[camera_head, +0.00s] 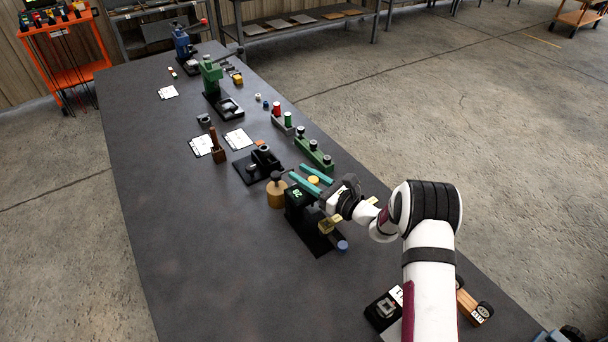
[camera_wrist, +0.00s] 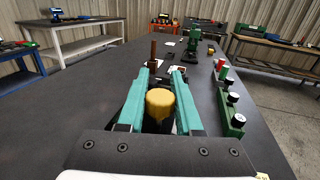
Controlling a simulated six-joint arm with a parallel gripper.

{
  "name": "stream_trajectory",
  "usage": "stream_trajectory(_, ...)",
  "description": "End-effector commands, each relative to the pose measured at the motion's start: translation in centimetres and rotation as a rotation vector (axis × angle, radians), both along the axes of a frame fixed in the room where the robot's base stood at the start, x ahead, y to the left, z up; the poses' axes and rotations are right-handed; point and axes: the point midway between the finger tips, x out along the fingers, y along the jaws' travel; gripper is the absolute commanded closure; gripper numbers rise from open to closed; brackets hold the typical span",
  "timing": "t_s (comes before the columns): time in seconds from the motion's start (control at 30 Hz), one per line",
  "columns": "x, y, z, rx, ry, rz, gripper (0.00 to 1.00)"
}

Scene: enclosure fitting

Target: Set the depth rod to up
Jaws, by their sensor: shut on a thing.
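A yellow round cap (camera_head: 313,181) sits between the two teal fingers of my gripper (camera_head: 306,178). In the wrist view the yellow cap (camera_wrist: 160,103) fills the gap between the fingers (camera_wrist: 158,92), close to the palm, so my gripper is shut on it. What lies under the cap is mostly hidden by the fingers and palm. I cannot tell for sure that it is the top of the depth rod. Just beside the gripper stands a black device with a lit green display (camera_head: 297,193), brass parts (camera_head: 331,223) and a blue-grey knob (camera_head: 342,246).
A wooden knob-topped weight (camera_head: 276,192) and a black fixture (camera_head: 259,165) stand close to the fingertips. Green blocks with black knobs (camera_head: 314,154) are beyond. A black device (camera_head: 384,308) lies near my arm. The table's left side (camera_head: 180,230) is clear.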

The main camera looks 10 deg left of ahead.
Motion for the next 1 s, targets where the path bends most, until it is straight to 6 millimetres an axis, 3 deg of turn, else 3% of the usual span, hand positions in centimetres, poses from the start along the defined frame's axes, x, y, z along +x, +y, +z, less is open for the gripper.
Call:
stream_trajectory(0.87, -0.08, -0.04, -0.09, -0.001, 0.003, 0.001, 1.00)
stream_trajectory(1.0, -0.06, -0.05, 0.69, 0.000, 0.001, 0.001, 1.00)
